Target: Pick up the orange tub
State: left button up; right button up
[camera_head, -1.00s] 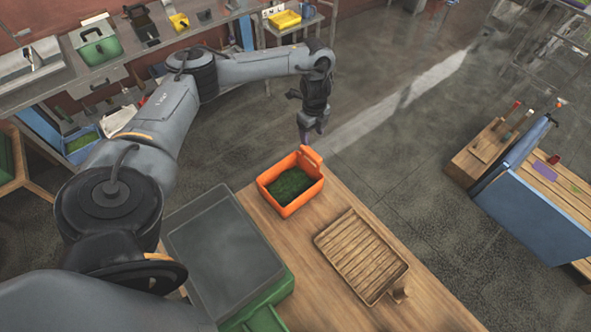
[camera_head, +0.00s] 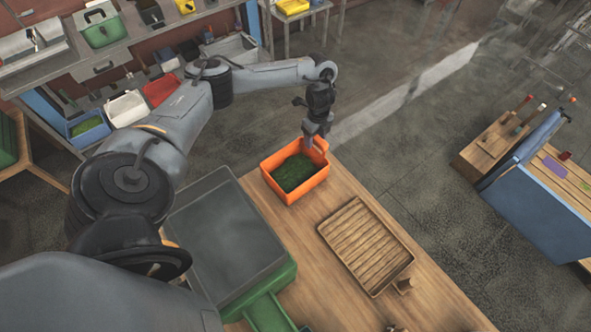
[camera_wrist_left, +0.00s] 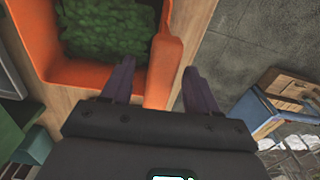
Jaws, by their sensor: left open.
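The orange tub (camera_head: 283,197) stands upright near the far end of the wooden table, with green leafy-looking stuff inside. A raised orange handle rises from its far-right side. My left gripper (camera_head: 309,143) is over that side of the tub. In the left wrist view, the tub's handle (camera_wrist_left: 163,68) runs between the two spread dark fingers of my left gripper (camera_wrist_left: 158,88). The fingers straddle it, and a gap shows on the right side. I cannot tell whether the left finger touches it. My right gripper is not in view.
A brown slatted tray (camera_head: 365,246) lies on the wooden table (camera_head: 330,290), right of the tub. A green bin with a grey top (camera_head: 225,235) stands to its left. A blue-sided bench (camera_head: 540,205) is at the right, across open floor.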

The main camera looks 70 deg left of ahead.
pick_arm(q)
jog(key=shift+f, duration=0.2)
grip_shut()
jog(key=shift+r, duration=0.1)
dwell(0.5)
